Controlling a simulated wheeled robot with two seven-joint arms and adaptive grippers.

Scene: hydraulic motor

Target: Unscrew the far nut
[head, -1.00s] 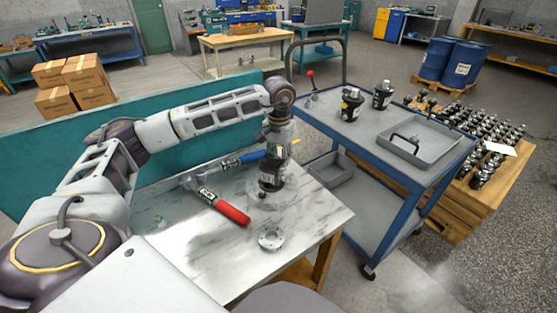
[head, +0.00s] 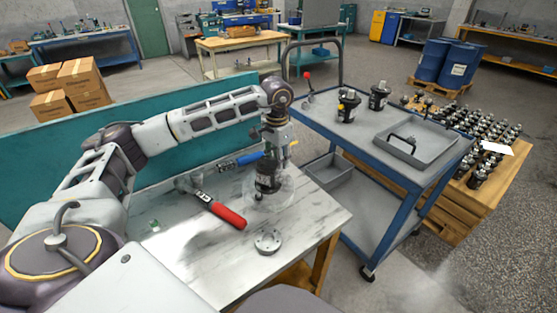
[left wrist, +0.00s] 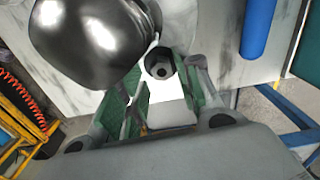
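The dark hydraulic motor (head: 267,182) stands upright on a round clear base on the marble-topped table, below my left gripper (head: 277,143). My left gripper points down over its top, and its fingertips are small and partly hidden in the head view. In the left wrist view the motor's shiny dark body (left wrist: 90,40) fills the upper left. A dark round nut or bolt head with a socket hole (left wrist: 160,69) shows between the green-padded fingers (left wrist: 158,85); whether they touch it is unclear. My right gripper is not in view.
A red-handled tool (head: 227,213) and a blue-handled tool (head: 245,159) lie left of the motor. A round metal flange (head: 268,240) lies in front. A blue cart (head: 345,136) with a grey tray (head: 425,160) stands at right. A teal panel (head: 60,185) stands behind the table.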

